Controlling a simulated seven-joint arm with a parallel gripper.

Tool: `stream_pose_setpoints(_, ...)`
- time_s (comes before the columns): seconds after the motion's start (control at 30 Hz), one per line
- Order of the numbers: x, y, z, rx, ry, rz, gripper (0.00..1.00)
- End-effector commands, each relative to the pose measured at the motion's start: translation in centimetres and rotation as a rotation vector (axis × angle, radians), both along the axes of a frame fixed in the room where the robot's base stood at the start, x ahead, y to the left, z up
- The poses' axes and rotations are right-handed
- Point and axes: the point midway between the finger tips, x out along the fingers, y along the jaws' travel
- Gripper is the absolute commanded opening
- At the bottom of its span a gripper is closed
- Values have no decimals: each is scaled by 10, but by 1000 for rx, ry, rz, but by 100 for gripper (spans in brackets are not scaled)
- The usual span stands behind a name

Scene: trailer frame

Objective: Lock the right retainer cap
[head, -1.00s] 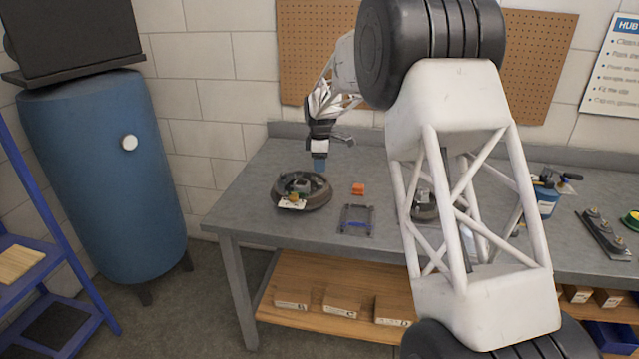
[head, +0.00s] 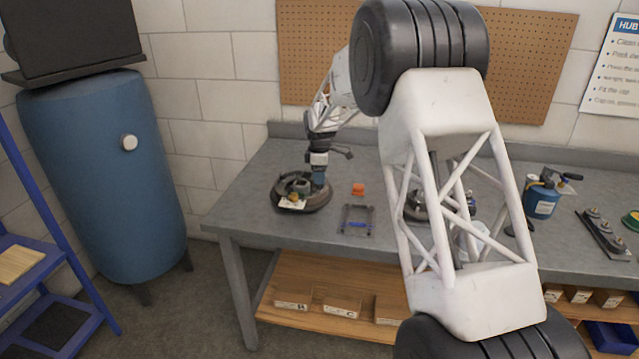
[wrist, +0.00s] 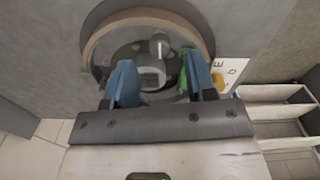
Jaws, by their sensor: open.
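A round dark drum (head: 318,204) with parts inside stands at the left of the bench. In the wrist view the same drum (wrist: 100,50) has a brown rim and a grey metal part (wrist: 152,74) with a round knob at its centre. My gripper (head: 318,184) is low over the drum's right side. In the wrist view my gripper (wrist: 160,78) is open, with its blue fingers on either side of the grey part; contact cannot be told. A second drum (head: 415,207) sits further right, partly hidden behind my arm. I cannot tell which part is the right retainer cap.
A white card (head: 292,203) lies at that drum's front. A blue canister (head: 541,200) stands at the right. Bare bench (head: 255,195) shows left of the drum.

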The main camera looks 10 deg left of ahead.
Motion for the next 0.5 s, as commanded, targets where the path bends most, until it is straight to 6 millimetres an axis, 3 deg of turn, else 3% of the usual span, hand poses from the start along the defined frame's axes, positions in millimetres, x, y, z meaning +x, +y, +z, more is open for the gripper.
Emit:
stream_pose_setpoints(0.2, 0, 0, -24, 0, 1, 0, 51)
stream_pose_setpoints(0.5, 0, 0, -34, 0, 0, 0, 51)
